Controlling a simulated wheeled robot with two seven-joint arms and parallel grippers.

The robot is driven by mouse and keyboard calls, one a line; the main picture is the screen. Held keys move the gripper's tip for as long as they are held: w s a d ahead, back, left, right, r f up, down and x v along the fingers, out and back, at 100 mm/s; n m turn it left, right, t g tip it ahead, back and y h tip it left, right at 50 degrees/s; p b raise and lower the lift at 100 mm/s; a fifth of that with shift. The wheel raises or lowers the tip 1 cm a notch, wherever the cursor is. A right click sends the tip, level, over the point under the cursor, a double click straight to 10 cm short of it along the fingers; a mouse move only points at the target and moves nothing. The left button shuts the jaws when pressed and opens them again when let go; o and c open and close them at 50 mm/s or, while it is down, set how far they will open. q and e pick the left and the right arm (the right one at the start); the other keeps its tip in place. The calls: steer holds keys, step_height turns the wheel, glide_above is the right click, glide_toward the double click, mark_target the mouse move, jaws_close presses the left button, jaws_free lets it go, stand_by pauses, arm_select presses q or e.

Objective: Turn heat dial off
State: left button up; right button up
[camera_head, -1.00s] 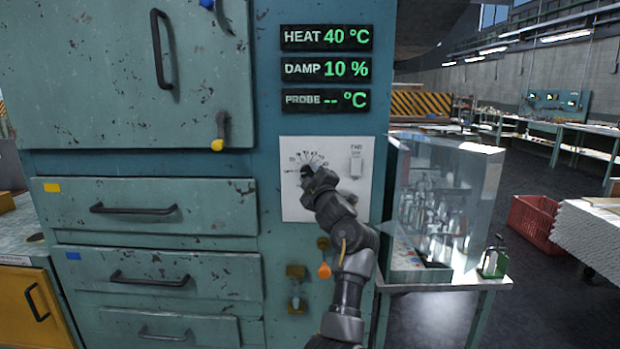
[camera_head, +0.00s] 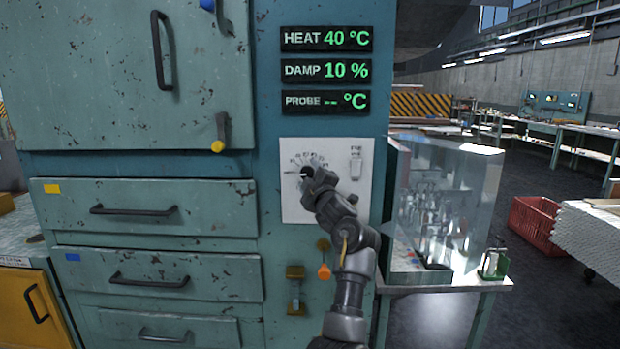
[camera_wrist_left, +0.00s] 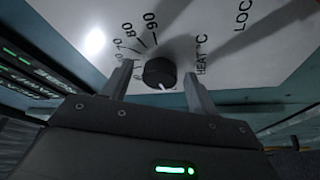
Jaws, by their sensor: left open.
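The heat dial (camera_wrist_left: 160,73) is a round black knob with a white pointer mark, on a white panel (camera_head: 296,206) on the teal cabinet. In the wrist view it sits between the two fingers of my left gripper (camera_wrist_left: 160,82), which are open on either side of it, with a gap showing. Numbers including 70, 80 and 90 and the words HEAT °C are printed around the dial. In the head view my left gripper (camera_head: 308,174) is at the panel and largely hides the dial. The heat display (camera_head: 326,38) reads 40 °C. My right gripper is not in view.
A small switch (camera_head: 356,168) is at the panel's upper right. Below the panel are a brass fitting (camera_head: 295,272) and an orange tag (camera_head: 324,271). A glass case (camera_head: 440,200) stands on a table to the right. Drawer handles (camera_head: 134,210) project at left.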

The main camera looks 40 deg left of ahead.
arm_select(q)
steer(key=shift+d, duration=0.1)
steer(key=shift+s+d+f, duration=0.2)
steer(key=shift+d, duration=0.05)
steer(key=b+v, duration=0.2)
steer(key=v, duration=0.8)
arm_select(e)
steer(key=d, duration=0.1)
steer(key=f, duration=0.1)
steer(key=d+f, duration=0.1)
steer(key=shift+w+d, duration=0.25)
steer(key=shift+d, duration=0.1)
arm_select(q)
steer(key=shift+r, duration=0.1)
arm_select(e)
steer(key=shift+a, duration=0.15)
